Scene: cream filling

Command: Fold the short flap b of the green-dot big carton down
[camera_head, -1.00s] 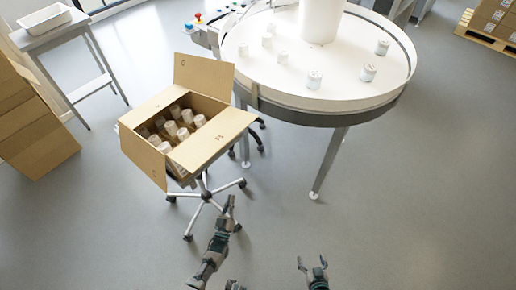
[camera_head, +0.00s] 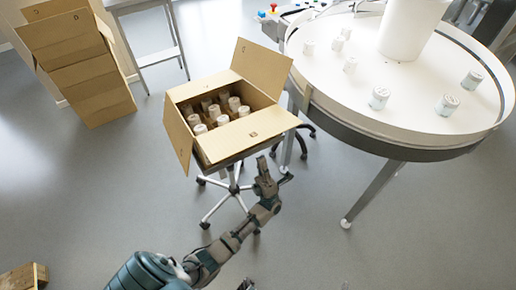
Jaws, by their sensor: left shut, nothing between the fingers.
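The open brown carton (camera_head: 207,158) sits on a wheeled stool, left of the round table. Several white-lidded jars (camera_head: 214,113) stand inside. One flap (camera_head: 262,66) stands up at the back right. Another flap (camera_head: 178,134) hangs out and down at the left. A third flap (camera_head: 248,134) sticks outward at the front right. I cannot make out a green dot or read which flap is b. My left gripper (camera_head: 267,178) is shut and empty, just below and in front of the front-right flap, seemingly apart from it. My right gripper is not clearly in view.
The stool (camera_head: 234,190) has splayed legs on castors. The white round table (camera_head: 400,110) with several jars stands close on the right. Stacked cartons (camera_head: 75,65) and a grey stand (camera_head: 160,55) are behind at left. The floor in front is mostly clear.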

